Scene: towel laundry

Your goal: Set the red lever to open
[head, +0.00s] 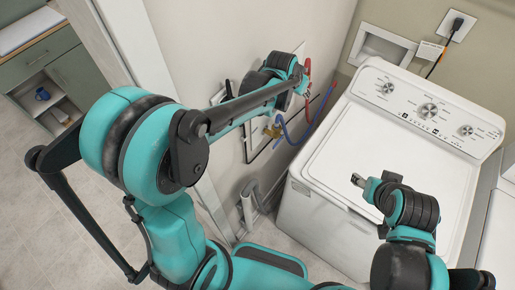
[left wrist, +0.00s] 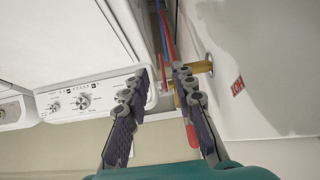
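The red lever (left wrist: 191,135) shows in the left wrist view beside the right-hand finger, which partly covers it. A brass valve (left wrist: 200,67) is on the wall near that fingertip. My left gripper (left wrist: 161,78) is open, with a clear gap between its fingers. I cannot tell whether the finger touches the lever. In the head view a red piece (head: 307,66), which looks like the lever, is at the left gripper (head: 302,84) by the wall. My right gripper (head: 357,180) is above the washer's lid; its opening is unclear.
A white washer (head: 330,205) with a knob panel stands right of the valves. A red hose (head: 322,105) and a blue hose (head: 291,136) hang by the wall. Another brass valve (head: 272,131) is lower left. A HOT label (left wrist: 237,87) is on the wall.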

